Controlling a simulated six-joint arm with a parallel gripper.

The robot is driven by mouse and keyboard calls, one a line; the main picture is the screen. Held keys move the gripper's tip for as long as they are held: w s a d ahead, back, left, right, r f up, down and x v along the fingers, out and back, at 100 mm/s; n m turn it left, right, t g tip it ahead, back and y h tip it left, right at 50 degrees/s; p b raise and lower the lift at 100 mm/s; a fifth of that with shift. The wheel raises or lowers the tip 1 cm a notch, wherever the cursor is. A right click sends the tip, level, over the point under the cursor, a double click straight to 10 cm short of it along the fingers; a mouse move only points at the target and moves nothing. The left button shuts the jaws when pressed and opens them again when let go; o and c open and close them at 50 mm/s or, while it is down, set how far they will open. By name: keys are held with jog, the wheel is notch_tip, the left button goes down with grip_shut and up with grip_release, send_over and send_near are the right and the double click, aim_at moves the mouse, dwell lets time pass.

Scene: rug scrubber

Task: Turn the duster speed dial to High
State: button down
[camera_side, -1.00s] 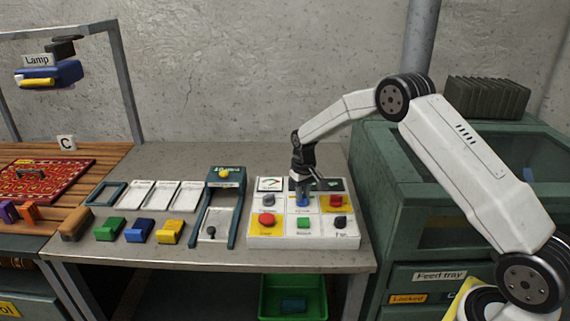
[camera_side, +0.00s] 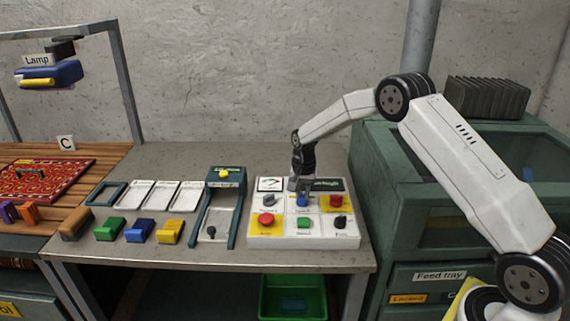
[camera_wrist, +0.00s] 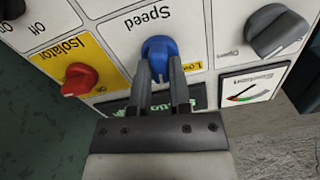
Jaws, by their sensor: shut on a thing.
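The speed dial is a blue knob (camera_wrist: 158,48) on a white cell marked "Speed" in the wrist view. A yellow "Low" label (camera_wrist: 194,67) lies beside the dial. The fingers cover part of the dial and its surroundings, so I cannot tell its exact setting and see no "High" mark.
On the white control panel (camera_side: 262,241), a red isolator knob (camera_wrist: 80,80) and a grey knob (camera_wrist: 277,33) flank the dial. A suction gauge (camera_wrist: 250,90) and a dark green display are close to the fingers. A green-framed stand (camera_side: 241,213) is left of the panel.

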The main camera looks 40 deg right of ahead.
aim_at(303, 195)
jog(key=m, duration=0.5)
jog(key=shift+m, duration=0.4)
jog(key=c, duration=0.6)
grip_release()
jog(key=shift+o, duration=0.2)
jog(key=shift+r, duration=3.95)
